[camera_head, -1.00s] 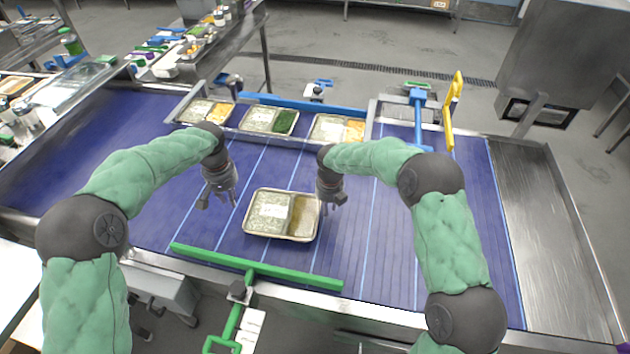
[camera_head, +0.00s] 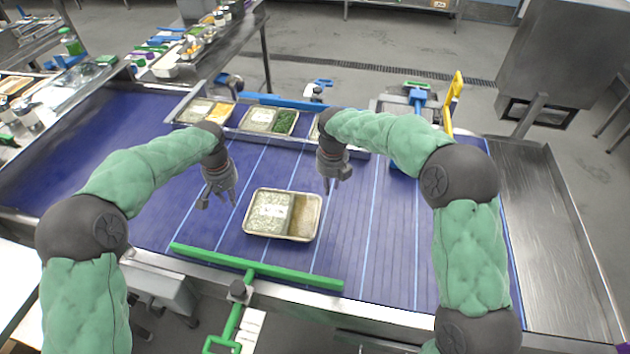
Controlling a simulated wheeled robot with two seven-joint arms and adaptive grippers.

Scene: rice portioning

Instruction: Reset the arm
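My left gripper (camera_head: 217,200) hangs above the blue belt, to the left of a metal tray (camera_head: 304,236). Its fingers are apart and nothing is between them. My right gripper (camera_head: 330,186) hangs above the belt, up and to the right of the same tray, clear of it. Its fingers are small and seen from the side, so I cannot tell how far apart they are; I see nothing held. The tray lies flat on the belt with a pale, labelled portion on its left and a brownish portion on its right.
Several filled trays stand in a row at the far belt edge, including one with green and white food (camera_head: 268,120); my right arm partly covers the rightmost. A green bar (camera_head: 255,268) lies along the near edge. The blue belt (camera_head: 110,140) is bare at left.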

